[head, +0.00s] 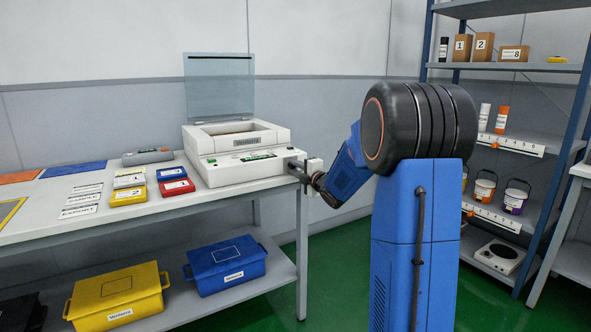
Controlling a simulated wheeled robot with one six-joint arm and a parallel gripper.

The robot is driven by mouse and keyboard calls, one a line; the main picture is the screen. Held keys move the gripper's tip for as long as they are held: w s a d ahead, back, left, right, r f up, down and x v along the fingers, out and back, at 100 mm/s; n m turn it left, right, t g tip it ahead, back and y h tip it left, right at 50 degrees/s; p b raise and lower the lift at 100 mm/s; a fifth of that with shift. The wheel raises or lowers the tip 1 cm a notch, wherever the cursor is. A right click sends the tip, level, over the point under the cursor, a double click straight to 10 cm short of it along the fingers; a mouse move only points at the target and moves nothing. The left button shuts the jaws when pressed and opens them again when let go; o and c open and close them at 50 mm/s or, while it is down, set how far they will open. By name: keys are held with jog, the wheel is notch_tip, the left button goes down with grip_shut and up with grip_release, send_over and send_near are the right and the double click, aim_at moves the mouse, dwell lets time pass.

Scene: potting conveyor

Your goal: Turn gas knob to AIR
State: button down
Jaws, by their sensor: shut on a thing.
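A white machine (235,172) stands on the bench with its clear lid (219,85) raised. A small green display shows on its front. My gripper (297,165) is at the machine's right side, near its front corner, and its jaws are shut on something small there. This appears to be the gas knob, but my jaws cover it. I cannot read the knob's setting or any AIR mark from this view.
Yellow (127,195), red (177,187) and white (129,181) cases, label cards (80,200) and a grey device (147,156) lie left of the machine. Yellow (117,293) and blue (226,264) bins sit on the lower shelf. A shelving rack (428,45) stands at right.

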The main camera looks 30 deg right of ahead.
jog(key=c, duration=1.6)
grip_release()
jog(key=shift+o, duration=0.2)
jog(key=s, duration=1.7)
jog(key=shift+s+d, duration=0.25)
jog(key=s+a+f+m+g, duration=0.4)
jog(key=s+a+m, duration=0.2)
jog(key=s, duration=0.5)
jog(key=s+a+f+m+g, duration=0.4)
jog(key=s+a+m, duration=0.2)
jog(key=s+a, duration=0.3)
jog(key=s+a+f+m+g, duration=0.4)
jog(key=s+a+m+g, duration=0.1)
jog(key=s, duration=1)
jog(key=shift+a+f+m+h, duration=0.3)
jog(key=shift+a+m, duration=0.5)
jog(key=shift+a, duration=0.45)
